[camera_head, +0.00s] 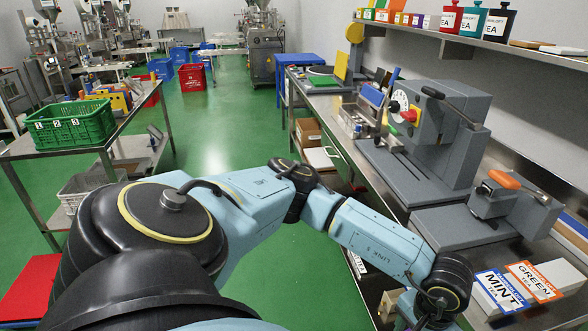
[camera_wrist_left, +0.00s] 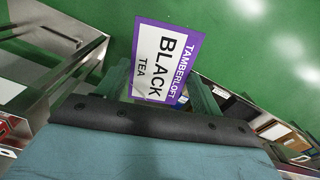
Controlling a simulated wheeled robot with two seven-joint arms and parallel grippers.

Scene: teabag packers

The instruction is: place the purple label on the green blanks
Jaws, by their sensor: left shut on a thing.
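The purple label (camera_wrist_left: 166,62) is a white card with a purple border reading "Tamberloft Black Tea". It is in the left wrist view, tilted, between the two green fingers of my left gripper (camera_wrist_left: 160,88), which is shut on it. In the head view my left arm reaches to the lower right, and its gripper is hidden past the bottom edge. A flat green piece (camera_head: 323,80) lies on the far end of the right bench; I cannot tell whether it is a green blank. My right gripper is not in view.
A grey machine (camera_head: 432,130) and a smaller grey device with an orange handle (camera_head: 500,195) stand on the right bench. Boxes labelled MINT (camera_head: 499,292) and GREEN (camera_head: 535,282) lie at its near end. A green crate (camera_head: 70,124) sits on the left table. The aisle floor (camera_head: 215,130) is clear.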

